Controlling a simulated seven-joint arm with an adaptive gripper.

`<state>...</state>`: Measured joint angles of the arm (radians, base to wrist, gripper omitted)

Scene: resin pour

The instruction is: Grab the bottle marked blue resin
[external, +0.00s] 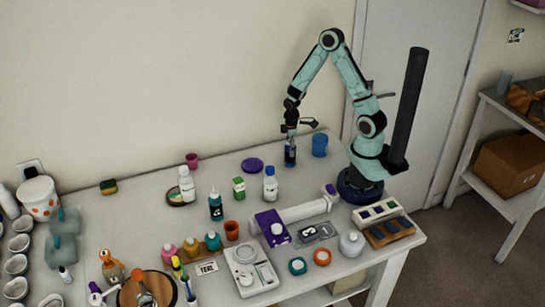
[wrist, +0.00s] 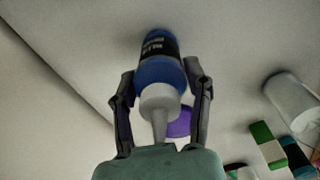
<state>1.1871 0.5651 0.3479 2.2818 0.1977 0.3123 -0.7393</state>
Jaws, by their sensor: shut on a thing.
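The blue bottle (wrist: 158,70) has a black label with white lettering that seems to begin with "BLUE", and a white cone nozzle. In the wrist view it sits between the two fingers of my gripper (wrist: 161,78), one on each side of its body, with the nozzle pointing toward the camera. In the external view my gripper (external: 291,137) is at the back of the table, and the blue bottle (external: 290,157) shows upright below it. My gripper is shut on this bottle. I cannot tell whether its base touches the table.
A blue cup (external: 320,145) stands close to the right. A purple disc (external: 252,165), a green box (external: 239,188) and a white bottle (external: 270,186) are to the left and front. The wall is close behind. The front of the table (external: 340,268) is crowded.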

